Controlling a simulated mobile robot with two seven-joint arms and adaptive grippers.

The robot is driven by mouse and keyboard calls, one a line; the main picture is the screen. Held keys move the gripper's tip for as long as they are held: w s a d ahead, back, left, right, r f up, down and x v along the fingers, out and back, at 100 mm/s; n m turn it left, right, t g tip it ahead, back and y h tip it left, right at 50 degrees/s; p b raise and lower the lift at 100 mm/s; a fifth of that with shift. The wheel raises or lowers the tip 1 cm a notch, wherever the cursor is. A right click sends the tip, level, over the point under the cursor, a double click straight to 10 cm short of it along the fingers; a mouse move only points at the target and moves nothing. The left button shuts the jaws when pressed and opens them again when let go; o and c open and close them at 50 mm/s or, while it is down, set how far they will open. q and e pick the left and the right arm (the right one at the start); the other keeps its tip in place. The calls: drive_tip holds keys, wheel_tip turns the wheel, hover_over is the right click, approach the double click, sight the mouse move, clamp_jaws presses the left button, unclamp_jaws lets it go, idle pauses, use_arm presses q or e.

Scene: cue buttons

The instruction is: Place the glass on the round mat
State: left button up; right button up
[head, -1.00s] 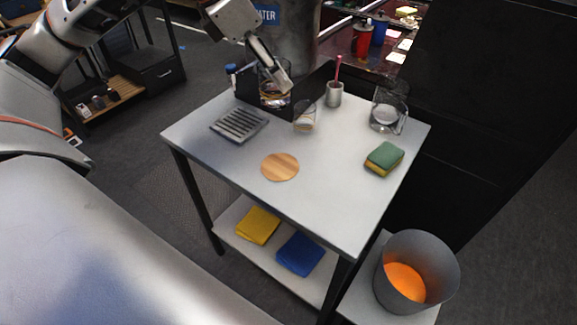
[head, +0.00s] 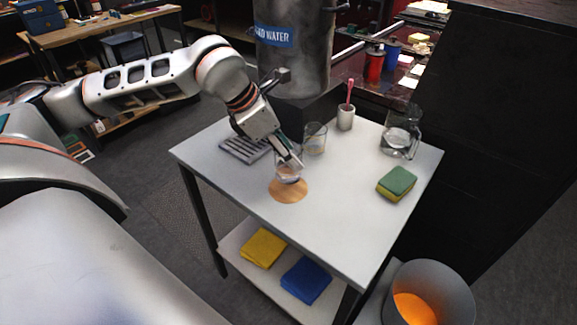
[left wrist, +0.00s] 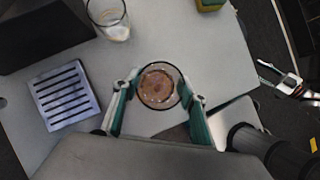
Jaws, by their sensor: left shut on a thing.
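My left gripper (head: 287,161) is shut on a clear glass (head: 288,175), upright in the head view. The round wooden mat (head: 288,194) lies on the white table, and the glass base overlaps its far part in that view. I cannot tell whether the base touches the mat. In the left wrist view, the gripper (left wrist: 160,92) has a finger on each side of the glass (left wrist: 160,68), with brown showing through its bottom. My right gripper (left wrist: 275,76) shows small at the right of that view, its fingers apart and empty.
A second glass (head: 315,139) stands behind the held one. The slatted metal tray (head: 243,149) is to the left. A cup with a pink stick (head: 346,119), a jug (head: 398,142) and a sponge (head: 397,181) stand farther right. The table's front right is clear.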

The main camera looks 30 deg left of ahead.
sight(288, 167)
use_arm(q)
wheel_tip(288, 167, down, 4)
drive_tip(key=shift+r, duration=0.25)
drive_tip(key=shift+f, duration=0.3)
drive_tip(key=shift+f, duration=0.1)
drive_tip(key=shift+f+b, duration=0.15)
drive_tip(key=shift+b, duration=0.15)
drive_tip(key=o, duration=1.4)
